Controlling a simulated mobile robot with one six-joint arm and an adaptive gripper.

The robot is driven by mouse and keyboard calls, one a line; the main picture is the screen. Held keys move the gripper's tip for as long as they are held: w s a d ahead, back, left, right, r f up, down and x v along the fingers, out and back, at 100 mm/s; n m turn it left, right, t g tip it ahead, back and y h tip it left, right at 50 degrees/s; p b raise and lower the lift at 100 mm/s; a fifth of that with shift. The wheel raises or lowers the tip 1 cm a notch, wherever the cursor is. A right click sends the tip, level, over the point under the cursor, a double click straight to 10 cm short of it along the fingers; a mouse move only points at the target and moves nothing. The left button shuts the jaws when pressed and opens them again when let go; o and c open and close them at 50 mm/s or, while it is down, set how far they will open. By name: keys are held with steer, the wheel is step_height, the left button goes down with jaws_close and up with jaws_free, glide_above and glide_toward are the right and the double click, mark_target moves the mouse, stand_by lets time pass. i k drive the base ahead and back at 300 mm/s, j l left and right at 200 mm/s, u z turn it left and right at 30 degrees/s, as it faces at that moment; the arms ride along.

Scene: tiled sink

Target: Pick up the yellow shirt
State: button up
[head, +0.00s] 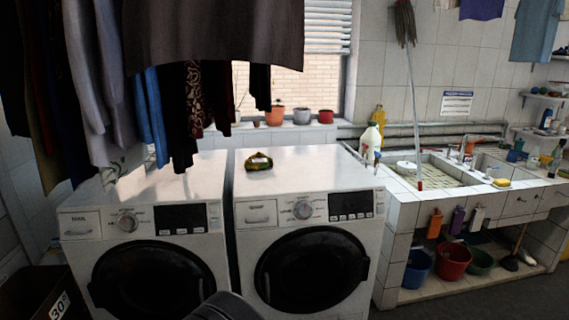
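I cannot make out a clearly yellow shirt. Dark and coloured clothes hang at the upper left, and among them is an olive-brown garment (38,135) at the far left, partly covered by others. A small crumpled green and yellow item (259,162) with a pale patch lies on top of the right washing machine; I cannot tell what it is. My gripper is not in view. A dark grey rounded part at the bottom centre edge seems to be my arm.
Two white washing machines (300,187) stand side by side, their tops mostly clear. A tiled sink (440,172) with bottles and a leaning mop (413,95) is at the right. Buckets (453,261) stand below it. A dark bin (38,290) is at the lower left.

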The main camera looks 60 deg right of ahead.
mark_target(258, 161)
steer(key=z, duration=1.55)
steer(key=i+l+u, duration=0.15)
steer(key=i+l, duration=0.05)
